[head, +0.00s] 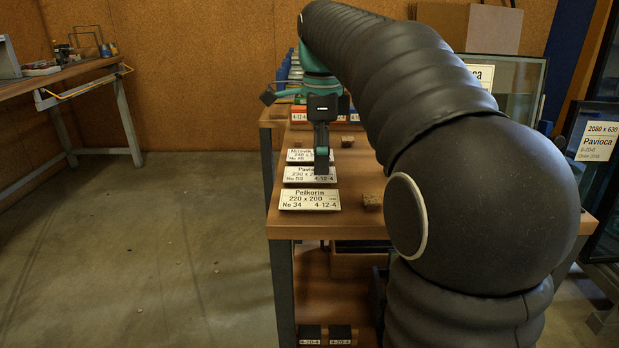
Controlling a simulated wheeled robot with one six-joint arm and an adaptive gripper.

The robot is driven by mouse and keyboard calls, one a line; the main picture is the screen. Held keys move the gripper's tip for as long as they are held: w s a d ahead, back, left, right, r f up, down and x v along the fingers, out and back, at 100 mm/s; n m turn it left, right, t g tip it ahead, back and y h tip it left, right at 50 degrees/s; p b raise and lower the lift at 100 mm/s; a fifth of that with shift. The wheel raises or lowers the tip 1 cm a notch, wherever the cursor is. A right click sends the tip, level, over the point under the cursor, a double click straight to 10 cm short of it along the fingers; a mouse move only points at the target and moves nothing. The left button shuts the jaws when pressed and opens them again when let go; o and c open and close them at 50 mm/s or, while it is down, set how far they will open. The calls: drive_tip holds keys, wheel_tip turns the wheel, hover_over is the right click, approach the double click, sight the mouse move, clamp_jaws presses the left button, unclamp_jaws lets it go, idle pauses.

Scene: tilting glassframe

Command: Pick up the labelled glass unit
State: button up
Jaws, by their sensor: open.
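Several flat white labelled plates lie in a row along the left side of the workbench top. The middle plate (298,177) begins "Pavi" and shows No 53 and 4-12-4. The farthest plate (305,157) reads No 65 in part. My gripper (321,158) points down over the right part of the middle and farthest plates, hiding some of their print. It is open and holds nothing visible. I cannot tell whether it touches a plate.
The wooden workbench (350,222) has small brown blocks (372,201) right of the plates. My arm hides much of its right side. Large labelled glass panes (520,80) and (594,150) stand at the right. Another bench (60,80) stands far left; open floor lies between.

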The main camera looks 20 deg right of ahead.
drive_tip(key=shift+f, duration=0.85)
drive_tip(key=shift+f, duration=0.25)
drive_tip(key=shift+c, duration=0.3)
drive_tip(key=c, duration=0.7)
